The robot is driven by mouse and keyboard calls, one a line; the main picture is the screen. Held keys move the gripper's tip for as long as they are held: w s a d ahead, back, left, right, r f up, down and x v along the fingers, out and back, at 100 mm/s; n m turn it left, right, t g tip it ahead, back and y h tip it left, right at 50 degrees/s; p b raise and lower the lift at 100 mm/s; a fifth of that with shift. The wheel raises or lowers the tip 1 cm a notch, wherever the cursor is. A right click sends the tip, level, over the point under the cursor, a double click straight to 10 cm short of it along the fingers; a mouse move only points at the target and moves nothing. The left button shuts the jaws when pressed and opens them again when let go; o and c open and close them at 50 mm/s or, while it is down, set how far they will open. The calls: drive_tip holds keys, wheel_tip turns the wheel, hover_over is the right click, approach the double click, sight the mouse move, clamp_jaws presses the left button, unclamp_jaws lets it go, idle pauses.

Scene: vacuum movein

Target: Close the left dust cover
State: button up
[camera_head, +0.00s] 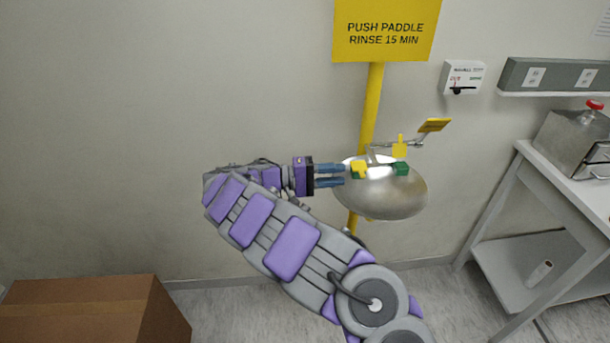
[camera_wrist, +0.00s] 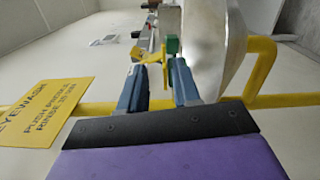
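The eyewash bowl (camera_head: 395,197) is a shiny metal basin on a yellow post, with two green nozzles. The left dust cover (camera_head: 358,167) is a small yellow cap at the left green nozzle; I cannot tell whether it lies fully flat. The right dust cover (camera_head: 399,148) stands upright above the right green nozzle (camera_head: 401,169). My gripper (camera_head: 344,175) reaches in from the left, its blue fingertips just beside the left cover. In the wrist view my gripper (camera_wrist: 156,66) has its fingers apart, with yellow showing between and beyond the tips. Contact is unclear.
A yellow sign (camera_head: 385,30) is above the bowl, and a yellow paddle (camera_head: 434,125) sticks out behind it. A white table (camera_head: 560,175) with a metal container (camera_head: 575,140) stands at the right. A cardboard box (camera_head: 90,310) is at the lower left.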

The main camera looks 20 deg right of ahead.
drive_tip(key=p+v, duration=0.6)
drive_tip(key=v, duration=0.2)
idle(0.5)
idle(0.6)
